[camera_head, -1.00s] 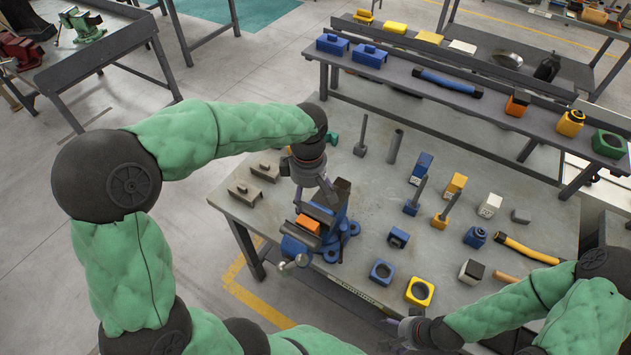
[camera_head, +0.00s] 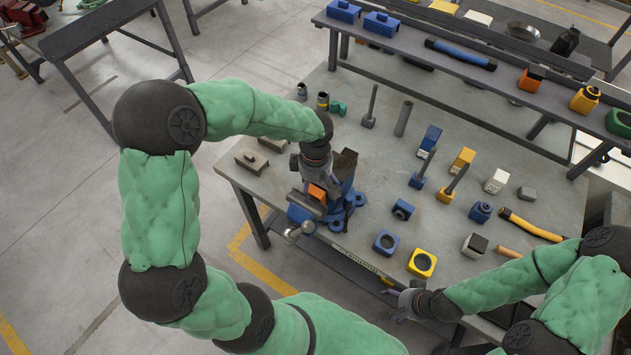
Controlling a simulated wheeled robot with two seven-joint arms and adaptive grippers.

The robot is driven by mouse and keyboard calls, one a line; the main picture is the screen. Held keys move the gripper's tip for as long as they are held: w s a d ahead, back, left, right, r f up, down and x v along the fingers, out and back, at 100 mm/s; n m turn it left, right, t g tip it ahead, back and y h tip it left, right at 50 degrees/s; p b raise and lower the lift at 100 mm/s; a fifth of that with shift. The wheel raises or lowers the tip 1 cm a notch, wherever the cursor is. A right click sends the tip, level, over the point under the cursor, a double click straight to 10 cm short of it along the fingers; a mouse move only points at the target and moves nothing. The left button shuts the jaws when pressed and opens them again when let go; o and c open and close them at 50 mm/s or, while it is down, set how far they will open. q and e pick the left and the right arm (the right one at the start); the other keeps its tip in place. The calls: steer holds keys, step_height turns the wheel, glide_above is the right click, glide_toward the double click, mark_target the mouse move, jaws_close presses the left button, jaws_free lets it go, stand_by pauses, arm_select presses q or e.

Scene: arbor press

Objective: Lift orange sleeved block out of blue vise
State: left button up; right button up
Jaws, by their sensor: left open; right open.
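The blue vise (camera_head: 338,212) stands at the near left part of the workbench. The orange block (camera_head: 317,193) sits between its jaws, and only its top shows. Its sleeve cannot be made out. My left gripper (camera_head: 318,184) is right above the block, pointing down, with its fingers around or just over it. It is open, and its fingertips are partly hidden against the vise. My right gripper (camera_head: 398,304) is open and empty off the near edge of the bench, far from the vise.
Grey blocks (camera_head: 250,161) lie left of the vise. Blue (camera_head: 386,242) and yellow (camera_head: 422,263) ring blocks lie to its right. Several blocks and upright rods stand farther right and back. A raised shelf (camera_head: 470,70) with parts runs along the back.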

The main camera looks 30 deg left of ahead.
mark_target(317, 187)
arm_select(q)
jaws_close()
steer(key=shift+w+r, duration=0.15)
steer(key=shift+w, duration=0.15)
steer(key=shift+r, duration=0.2)
stand_by(0.5)
steer(key=shift+r+p, duration=2)
steer(key=shift+r, duration=1.55)
